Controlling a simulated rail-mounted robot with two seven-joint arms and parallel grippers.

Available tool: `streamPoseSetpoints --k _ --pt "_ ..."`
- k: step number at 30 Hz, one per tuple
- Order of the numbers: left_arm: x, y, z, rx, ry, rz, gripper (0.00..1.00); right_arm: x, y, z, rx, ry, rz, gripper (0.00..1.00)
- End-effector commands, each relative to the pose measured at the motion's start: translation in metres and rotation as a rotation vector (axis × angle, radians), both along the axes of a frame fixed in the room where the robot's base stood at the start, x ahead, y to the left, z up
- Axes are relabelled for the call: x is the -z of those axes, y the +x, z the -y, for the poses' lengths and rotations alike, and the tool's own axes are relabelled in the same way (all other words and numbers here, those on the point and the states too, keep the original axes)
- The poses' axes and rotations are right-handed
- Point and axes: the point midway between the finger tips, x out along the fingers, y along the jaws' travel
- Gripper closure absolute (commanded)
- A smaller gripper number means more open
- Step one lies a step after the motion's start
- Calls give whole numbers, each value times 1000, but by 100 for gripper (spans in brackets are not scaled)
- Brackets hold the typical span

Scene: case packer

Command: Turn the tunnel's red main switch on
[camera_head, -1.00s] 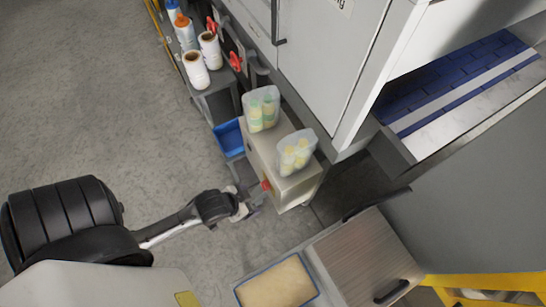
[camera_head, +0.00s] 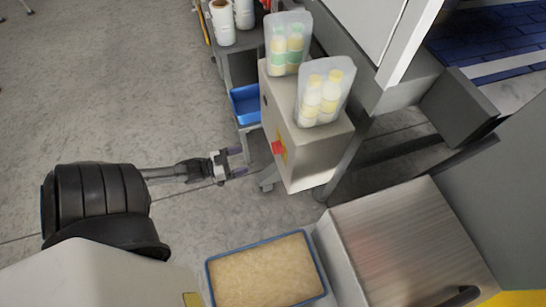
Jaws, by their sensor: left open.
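The red main switch (camera_head: 278,148) sits on a yellow plate on the left-facing side of a beige metal cabinet (camera_head: 318,158). My left gripper (camera_head: 238,162) is open and empty, to the left of the switch, with its fingers pointing toward the cabinet. A gap shows between the fingertips and the switch. The exact turn of the switch is too small to tell. My right gripper is not in view.
Two clear packs of bottles (camera_head: 323,92) stand on the cabinet top. A blue bin (camera_head: 246,104) is behind it on the left. A blue-rimmed tray (camera_head: 211,277) and a metal-topped unit (camera_head: 390,240) are in front. The floor at left is free.

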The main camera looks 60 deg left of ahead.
Motion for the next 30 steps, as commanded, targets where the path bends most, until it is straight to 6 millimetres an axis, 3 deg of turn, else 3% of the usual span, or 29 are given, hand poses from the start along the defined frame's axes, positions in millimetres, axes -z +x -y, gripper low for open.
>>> streamPoseSetpoints --k 1,8,24,30 --pt "9 -2 -6 4 1 18 21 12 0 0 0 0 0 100" --pt "11 3 -15 13 -6 65 21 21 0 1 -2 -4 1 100" --pt "10 93 1 14 -5 68 21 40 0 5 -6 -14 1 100" --pt "10 117 6 13 -6 66 21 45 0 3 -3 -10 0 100"
